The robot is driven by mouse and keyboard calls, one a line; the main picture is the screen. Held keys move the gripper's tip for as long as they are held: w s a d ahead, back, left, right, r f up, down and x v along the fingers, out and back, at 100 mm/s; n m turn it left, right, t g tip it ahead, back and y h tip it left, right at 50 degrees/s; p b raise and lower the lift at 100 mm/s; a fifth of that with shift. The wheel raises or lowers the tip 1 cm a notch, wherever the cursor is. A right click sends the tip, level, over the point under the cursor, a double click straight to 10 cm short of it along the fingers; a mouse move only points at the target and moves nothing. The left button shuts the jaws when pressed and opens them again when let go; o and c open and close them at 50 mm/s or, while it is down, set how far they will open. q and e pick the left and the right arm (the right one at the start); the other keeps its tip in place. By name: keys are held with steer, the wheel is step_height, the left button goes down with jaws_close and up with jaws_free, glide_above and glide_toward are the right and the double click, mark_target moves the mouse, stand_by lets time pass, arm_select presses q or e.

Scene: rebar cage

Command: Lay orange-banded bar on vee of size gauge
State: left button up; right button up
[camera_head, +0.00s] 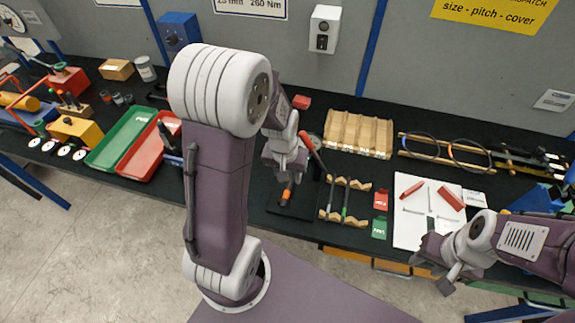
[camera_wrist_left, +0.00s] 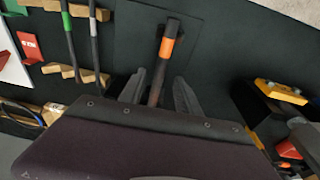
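The dark orange-banded bar (camera_wrist_left: 167,47) shows in the left wrist view with one end pointing away from me. In the head view its orange band (camera_head: 286,194) shows just below my left gripper (camera_head: 287,163). In the left wrist view the left gripper's fingers (camera_wrist_left: 157,95) stand apart, one on each side of the bar, with gaps visible. A flat black plate (camera_head: 304,202) lies under the bar; I cannot tell whether it belongs to the size gauge, and no vee is clear. My right gripper (camera_head: 432,274) is open and empty near the front edge at the right.
Notched wooden supports (camera_head: 330,215) hold bars, one green-banded, right of the black plate. Red and green cards (camera_head: 379,228) and a white sheet (camera_head: 408,232) with red pieces lie further right. Green (camera_head: 117,138) and red trays (camera_head: 141,160) are at left.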

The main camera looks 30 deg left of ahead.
arm_select(q)
step_height(320, 180, up, 9)
steer(key=s+p, duration=0.1)
steer(key=s, duration=0.1)
steer(key=s+d+f+m, duration=0.2)
steer(key=s+d+f, duration=0.3)
steer(key=s, duration=0.1)
steer(key=shift+f+m+g, duration=0.3)
steer(key=shift+a, duration=0.1)
